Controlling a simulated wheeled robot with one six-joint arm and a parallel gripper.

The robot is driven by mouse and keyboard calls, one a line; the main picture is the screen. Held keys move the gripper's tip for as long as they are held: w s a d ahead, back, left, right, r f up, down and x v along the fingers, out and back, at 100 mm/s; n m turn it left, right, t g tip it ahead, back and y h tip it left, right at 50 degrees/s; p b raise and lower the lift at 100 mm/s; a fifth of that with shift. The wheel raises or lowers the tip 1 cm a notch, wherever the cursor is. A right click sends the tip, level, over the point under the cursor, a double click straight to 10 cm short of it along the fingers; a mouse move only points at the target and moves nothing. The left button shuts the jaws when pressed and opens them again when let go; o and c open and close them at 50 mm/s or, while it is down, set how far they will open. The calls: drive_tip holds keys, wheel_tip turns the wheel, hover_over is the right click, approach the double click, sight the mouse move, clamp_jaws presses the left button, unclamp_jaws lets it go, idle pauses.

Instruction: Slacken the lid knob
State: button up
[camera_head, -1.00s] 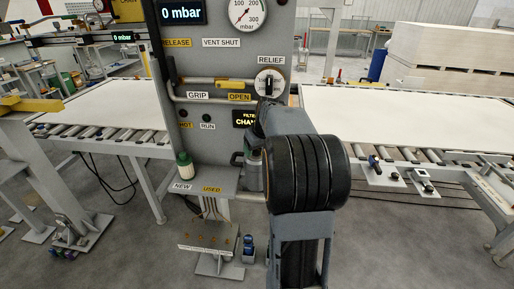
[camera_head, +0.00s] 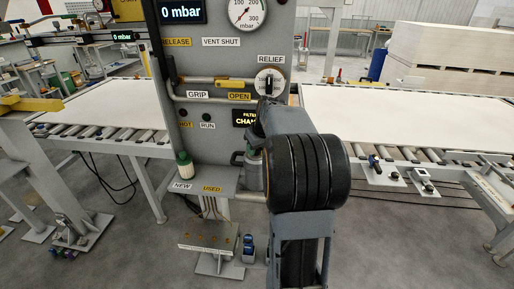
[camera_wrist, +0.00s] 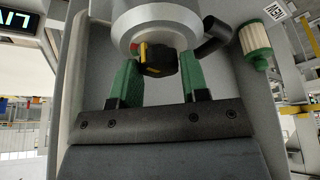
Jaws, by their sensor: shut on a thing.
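The lid knob (camera_wrist: 160,60) is black with a yellow mark and sits at the middle of a round grey lid (camera_wrist: 160,18) in the wrist view. My gripper (camera_wrist: 158,72) has green fingers, one on each side of the knob, and is shut on it. In the head view my arm hides the knob and fingers. Part of the grey filter housing (camera_head: 253,166) shows left of my arm, low on the grey panel. The panel's lit sign (camera_head: 246,118) reads "FILTER CHAN…", partly hidden by my arm.
A white filter with green ends (camera_head: 184,165) stands on the ledge above the NEW label; it also shows in the wrist view (camera_wrist: 256,42). The RELIEF dial (camera_head: 269,83) is just above my arm. The pressure display (camera_head: 181,11) reads 0 mbar. Roller conveyors with white boards (camera_head: 400,115) flank the panel.

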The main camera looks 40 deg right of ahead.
drive_tip(key=n+y+b, duration=0.1)
drive_tip(key=n, duration=0.2)
drive_tip(key=shift+d, duration=0.1)
drive_tip(key=shift+n+y+b, duration=0.45)
drive_tip(key=shift+n+y, duration=0.25)
drive_tip(key=shift+n, duration=0.8)
drive_tip(key=shift+n+g, duration=0.3)
drive_tip(key=o, duration=0.9)
drive_tip(key=shift+r, duration=0.15)
drive_tip(key=v, duration=1.3)
drive_tip(key=shift+s+d+r, duration=0.1)
drive_tip(key=shift+d+r, duration=0.1)
drive_tip(key=shift+r, duration=0.05)
